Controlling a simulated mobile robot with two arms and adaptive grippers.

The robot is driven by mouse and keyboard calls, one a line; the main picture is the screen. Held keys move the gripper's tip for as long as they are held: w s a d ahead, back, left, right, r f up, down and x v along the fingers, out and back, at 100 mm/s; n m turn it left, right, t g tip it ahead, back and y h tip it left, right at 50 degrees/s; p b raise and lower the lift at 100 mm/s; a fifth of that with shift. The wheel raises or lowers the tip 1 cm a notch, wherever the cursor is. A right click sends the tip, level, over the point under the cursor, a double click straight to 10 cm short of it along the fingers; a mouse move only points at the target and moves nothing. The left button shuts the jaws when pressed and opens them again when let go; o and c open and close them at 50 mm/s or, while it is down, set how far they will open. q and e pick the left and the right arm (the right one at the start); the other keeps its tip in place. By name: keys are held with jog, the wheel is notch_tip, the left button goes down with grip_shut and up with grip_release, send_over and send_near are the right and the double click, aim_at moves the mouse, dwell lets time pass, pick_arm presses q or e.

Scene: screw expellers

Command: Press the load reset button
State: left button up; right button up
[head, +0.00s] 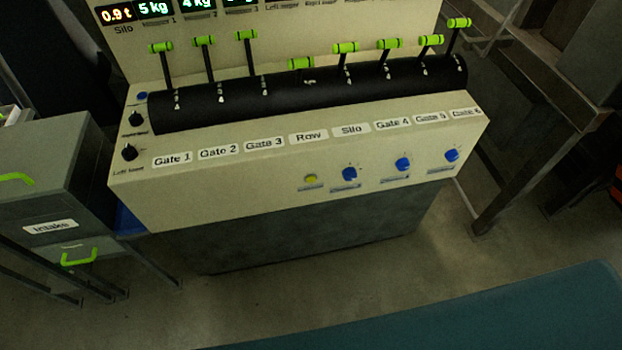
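A beige control console (230,170) stands in front of me in the head view. Its front face carries a small round yellow button (311,178) below the Row and Silo labels, with a label under it too small to read. Three blue knobs (349,174) sit to the right of the yellow button. A small blue button (142,96) is on the left end of the console, above two black knobs (129,152). I cannot tell from the labels which button is the load reset. Neither of my grippers is in view.
Several green-handled levers (204,41) rise from a black drum (310,94) along the console; the Row lever (301,64) sits lower than the others. A grey Intake cabinet (50,185) stands at left. A metal frame (540,140) stands at right. Floor shows before the console.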

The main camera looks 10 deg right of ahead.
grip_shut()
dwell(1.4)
